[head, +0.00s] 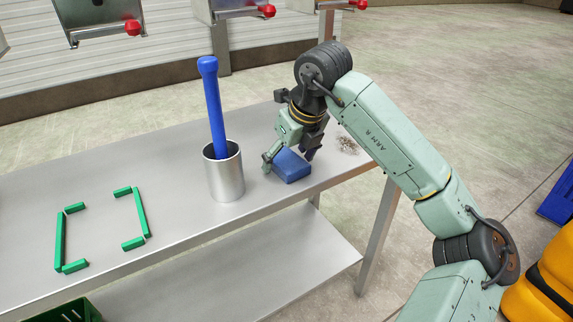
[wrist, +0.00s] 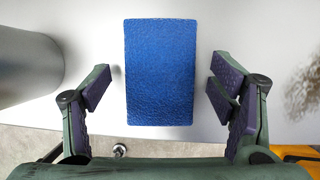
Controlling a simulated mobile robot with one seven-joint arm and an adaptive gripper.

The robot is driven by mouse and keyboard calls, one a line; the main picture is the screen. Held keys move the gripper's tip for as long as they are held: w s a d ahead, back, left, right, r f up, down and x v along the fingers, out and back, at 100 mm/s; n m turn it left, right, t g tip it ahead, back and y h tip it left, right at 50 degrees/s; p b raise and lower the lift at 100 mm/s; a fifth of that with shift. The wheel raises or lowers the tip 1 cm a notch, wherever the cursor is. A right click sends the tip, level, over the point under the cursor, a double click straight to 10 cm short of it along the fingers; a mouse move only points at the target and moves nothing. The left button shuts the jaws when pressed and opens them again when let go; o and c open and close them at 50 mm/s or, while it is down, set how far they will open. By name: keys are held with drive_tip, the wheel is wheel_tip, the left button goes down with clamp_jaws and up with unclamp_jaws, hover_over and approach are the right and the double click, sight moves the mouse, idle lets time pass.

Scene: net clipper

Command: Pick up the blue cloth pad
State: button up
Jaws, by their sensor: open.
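The blue cloth pad (head: 291,166) lies on the metal table toward its right end, directly below my gripper (head: 289,160). In the wrist view the blue pad (wrist: 160,72) is a textured upright rectangle between my two fingers. My gripper (wrist: 160,92) is open there, with one finger on each side of the pad and a visible gap to each. The pad is not held. In the head view the gripper points down, with its fingers at the pad's left and right sides. I cannot tell how high the fingertips are above the table.
A metal cylinder (head: 225,175) holding a blue-handled tool (head: 212,105) stands left of the pad. A brown wiry tangle (head: 347,144) lies to the right. Green corner strips (head: 141,212) mark an area on the left of the table (head: 190,222), whose front edge is near the pad.

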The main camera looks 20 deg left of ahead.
drive_tip(key=shift+c, duration=0.5)
drive_tip(key=c, duration=1)
